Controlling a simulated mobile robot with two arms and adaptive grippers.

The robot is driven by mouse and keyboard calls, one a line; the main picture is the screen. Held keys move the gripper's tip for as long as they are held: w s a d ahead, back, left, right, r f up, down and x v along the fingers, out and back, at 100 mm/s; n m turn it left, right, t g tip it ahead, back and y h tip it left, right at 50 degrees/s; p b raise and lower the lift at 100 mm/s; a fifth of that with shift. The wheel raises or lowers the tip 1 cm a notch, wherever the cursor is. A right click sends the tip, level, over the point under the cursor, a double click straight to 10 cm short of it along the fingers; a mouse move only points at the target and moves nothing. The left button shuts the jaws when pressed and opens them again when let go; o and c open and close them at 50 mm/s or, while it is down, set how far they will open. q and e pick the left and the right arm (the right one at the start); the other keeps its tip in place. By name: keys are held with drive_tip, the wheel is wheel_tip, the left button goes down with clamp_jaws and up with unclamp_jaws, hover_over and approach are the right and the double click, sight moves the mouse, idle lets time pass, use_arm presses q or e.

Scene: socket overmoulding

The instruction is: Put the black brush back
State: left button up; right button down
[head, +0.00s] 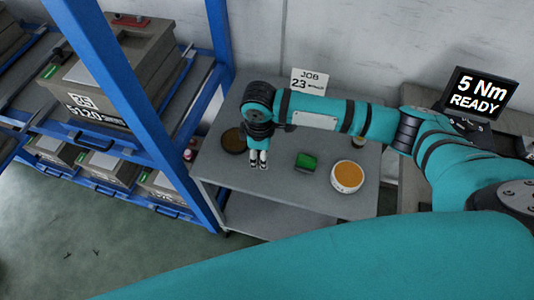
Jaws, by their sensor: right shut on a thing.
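My right gripper (258,160) points down over the left part of the grey table (275,185), close to its front edge. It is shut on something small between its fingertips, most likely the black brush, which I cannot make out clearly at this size. A dark brown round dish (233,140) lies just left of the gripper, partly behind it. My left gripper is not in view.
On the table stand a green block (306,163), a white tub with orange contents (347,177) and a JOB 23 card (309,81). A blue rack (135,95) with grey boxes stands left. A "5 Nm READY" screen (480,94) is right.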

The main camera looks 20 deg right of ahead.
drive_tip(key=shift+w+d, duration=0.2)
drive_tip(key=shift+d, duration=0.3)
drive_tip(key=shift+w+d, duration=0.15)
drive_tip(key=shift+d, duration=0.35)
drive_tip(key=shift+d+f, duration=0.1)
drive_tip(key=shift+f, duration=0.1)
wheel_tip(320, 180, down, 3)
drive_tip(key=shift+p, duration=0.35)
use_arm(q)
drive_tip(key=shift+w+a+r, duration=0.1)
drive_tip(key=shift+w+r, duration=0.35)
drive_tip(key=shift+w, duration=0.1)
use_arm(e)
drive_tip(key=shift+f, duration=0.2)
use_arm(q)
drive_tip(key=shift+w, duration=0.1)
use_arm(e)
drive_tip(key=c, duration=0.9)
unclamp_jaws()
use_arm(q)
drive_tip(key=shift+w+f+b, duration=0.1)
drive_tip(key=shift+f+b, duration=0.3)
drive_tip(key=shift+b, duration=0.05)
use_arm(e)
wheel_tip(320, 180, up, 12)
drive_tip(key=shift+r, duration=0.1)
